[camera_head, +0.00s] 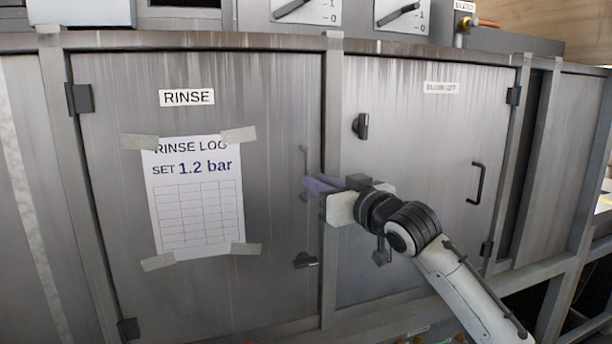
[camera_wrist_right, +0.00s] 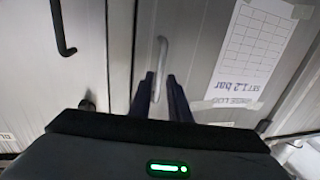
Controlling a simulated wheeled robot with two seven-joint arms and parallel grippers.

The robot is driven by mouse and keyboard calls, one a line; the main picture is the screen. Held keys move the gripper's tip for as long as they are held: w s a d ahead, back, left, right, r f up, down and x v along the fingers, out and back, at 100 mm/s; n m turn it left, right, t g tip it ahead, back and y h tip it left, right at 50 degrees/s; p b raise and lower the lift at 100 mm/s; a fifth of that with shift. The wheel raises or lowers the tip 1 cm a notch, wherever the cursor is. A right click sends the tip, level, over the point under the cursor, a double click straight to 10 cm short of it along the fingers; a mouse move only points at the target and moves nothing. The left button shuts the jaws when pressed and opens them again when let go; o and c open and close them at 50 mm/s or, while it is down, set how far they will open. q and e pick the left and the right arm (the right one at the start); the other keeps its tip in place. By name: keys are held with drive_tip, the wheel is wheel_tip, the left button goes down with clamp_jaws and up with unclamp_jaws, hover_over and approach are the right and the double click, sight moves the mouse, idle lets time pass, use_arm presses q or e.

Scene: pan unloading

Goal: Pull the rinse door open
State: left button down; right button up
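The rinse door (camera_head: 110,190) is a grey metal door labelled RINSE, with hinges on its left edge; it looks shut. Its upright bar handle (camera_head: 303,158) is near its right edge, partly hidden by my right gripper (camera_head: 316,186). In the right wrist view the handle (camera_wrist_right: 162,55) shows ahead of and between the two dark fingers (camera_wrist_right: 161,88). The fingers are apart, with gaps beside the bar; whether either touches it I cannot tell. My left gripper is not in view.
A paper rinse log (camera_head: 197,195) is taped on the door. A dark latch (camera_head: 306,260) sits low near its right edge. A second door (camera_head: 430,130) on the right has its own handle (camera_head: 478,183) and a dark knob (camera_head: 361,126).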

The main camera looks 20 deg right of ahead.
drive_tip(key=shift+p+x, duration=0.3)
drive_tip(key=shift+x, duration=2.1)
clamp_jaws()
